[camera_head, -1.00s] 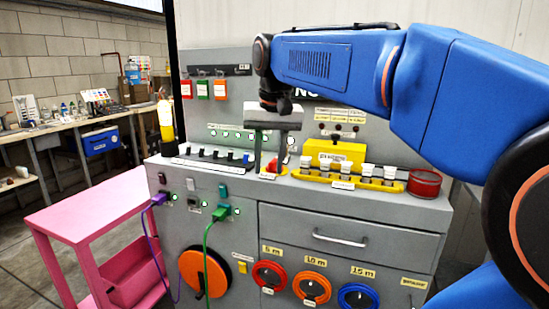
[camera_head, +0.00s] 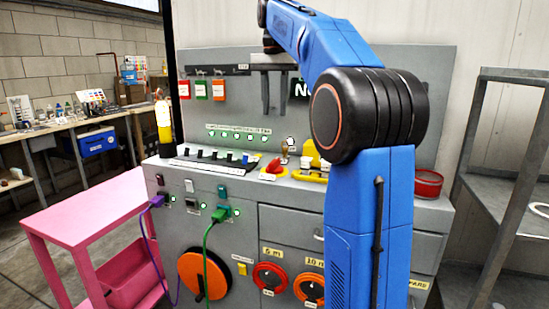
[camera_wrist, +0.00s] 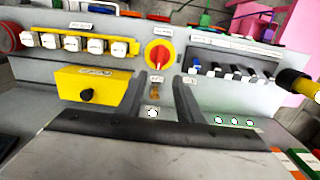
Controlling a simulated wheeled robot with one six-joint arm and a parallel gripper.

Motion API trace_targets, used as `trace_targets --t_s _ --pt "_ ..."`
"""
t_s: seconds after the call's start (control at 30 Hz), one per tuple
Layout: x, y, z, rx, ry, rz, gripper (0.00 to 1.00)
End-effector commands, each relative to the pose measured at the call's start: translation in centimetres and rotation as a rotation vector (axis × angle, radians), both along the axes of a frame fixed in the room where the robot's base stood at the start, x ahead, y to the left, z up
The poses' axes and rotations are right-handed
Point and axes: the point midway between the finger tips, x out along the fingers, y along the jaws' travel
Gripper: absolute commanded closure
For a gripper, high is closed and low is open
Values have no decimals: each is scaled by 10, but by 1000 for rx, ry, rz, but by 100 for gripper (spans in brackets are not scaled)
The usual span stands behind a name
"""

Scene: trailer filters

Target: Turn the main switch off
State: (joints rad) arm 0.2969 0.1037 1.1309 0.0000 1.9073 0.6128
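The main switch is a red rotary knob on a yellow plate (camera_head: 273,168), on the grey console's top. The wrist view shows its red knob (camera_wrist: 158,54) on a round yellow face, the handle bar roughly upright in that picture. My gripper (camera_head: 275,108) is raised above and behind the switch, in front of the back panel, fingers pointing down. Its two fingers (camera_wrist: 162,92) are well apart with nothing gripped between them. The knob shows beyond the gap, clear of the fingers. I cannot read the switch's markings.
A row of dark switches (camera_head: 212,156) lies left of the knob. A small brown part (camera_wrist: 155,86) and a white light (camera_wrist: 153,113) are near the fingers. A yellow box (camera_wrist: 93,86) and a red round container (camera_head: 428,183) stand to the right in the head view.

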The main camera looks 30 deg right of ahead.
Motion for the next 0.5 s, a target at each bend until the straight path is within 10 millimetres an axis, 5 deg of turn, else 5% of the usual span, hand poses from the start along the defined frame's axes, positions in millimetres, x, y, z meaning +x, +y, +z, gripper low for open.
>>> trace_targets --t_s 0.5 --pt "-1 1 -87 1 2 1 67"
